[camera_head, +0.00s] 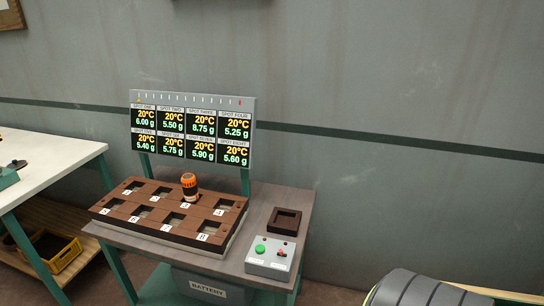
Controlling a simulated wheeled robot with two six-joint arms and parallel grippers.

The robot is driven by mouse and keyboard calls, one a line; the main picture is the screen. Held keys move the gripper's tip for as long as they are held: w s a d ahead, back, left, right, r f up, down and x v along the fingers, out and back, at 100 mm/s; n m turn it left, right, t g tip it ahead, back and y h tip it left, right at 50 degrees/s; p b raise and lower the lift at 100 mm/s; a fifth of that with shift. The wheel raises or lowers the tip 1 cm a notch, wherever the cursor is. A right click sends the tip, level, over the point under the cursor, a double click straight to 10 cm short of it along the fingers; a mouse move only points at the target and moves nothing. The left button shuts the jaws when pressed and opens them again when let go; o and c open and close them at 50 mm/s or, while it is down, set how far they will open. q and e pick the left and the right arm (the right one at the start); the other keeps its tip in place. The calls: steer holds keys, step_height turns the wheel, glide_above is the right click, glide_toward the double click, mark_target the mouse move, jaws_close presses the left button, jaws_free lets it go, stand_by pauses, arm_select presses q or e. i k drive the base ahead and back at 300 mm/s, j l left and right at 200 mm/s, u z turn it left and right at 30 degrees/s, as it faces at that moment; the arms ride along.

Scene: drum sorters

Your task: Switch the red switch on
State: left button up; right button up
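The red switch (282,253) is a small red lever on the right side of a light grey control box (267,266). The box sits at the front right of the grey table. A round green button (260,249) is to the left of the switch on the same box. The switch is too small to tell which position it is in. Neither of my grippers is in view, and nothing touches the box.
A brown slotted board (173,233) holds an orange and black cylinder (189,186). A lit display (191,131) stands behind it. A dark square tray (285,221) lies behind the control box. A white table (62,158) is at left. A dark ribbed object (425,290) fills the bottom right.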

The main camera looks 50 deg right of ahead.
mark_target(281, 253)
steer(key=z, duration=1.55)
